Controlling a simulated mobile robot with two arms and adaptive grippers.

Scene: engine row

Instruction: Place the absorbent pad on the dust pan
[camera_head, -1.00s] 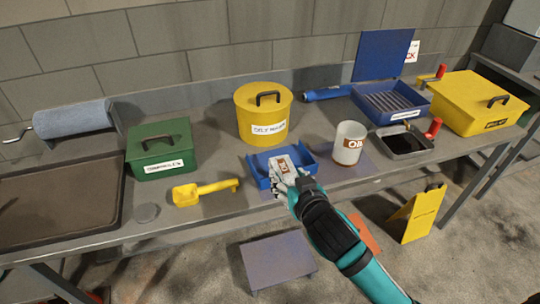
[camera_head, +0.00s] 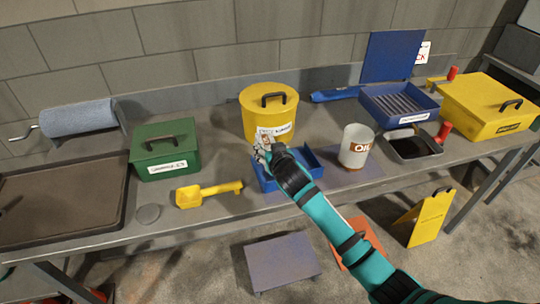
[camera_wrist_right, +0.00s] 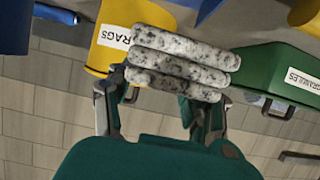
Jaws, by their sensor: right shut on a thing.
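My right gripper (camera_head: 264,146) is shut on the absorbent pad (camera_wrist_right: 180,62), a grey and black speckled pad with several thick ridges. In the wrist view the pad lies between the two fingers of the gripper (camera_wrist_right: 165,82). In the head view the pad (camera_head: 263,136) is small and partly hidden by the gripper. The blue dust pan (camera_head: 307,161) lies on the bench, partly covered by my right arm. The gripper and pad show over its far left edge, in front of the yellow tub. My left gripper is out of view.
The yellow rag tub (camera_head: 268,107) stands just behind. A white oil can (camera_head: 355,147) is right of the pan. A yellow scoop (camera_head: 207,193) and green granules box (camera_head: 163,151) are to the left. A dark drain tray (camera_head: 413,146) sits further right.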

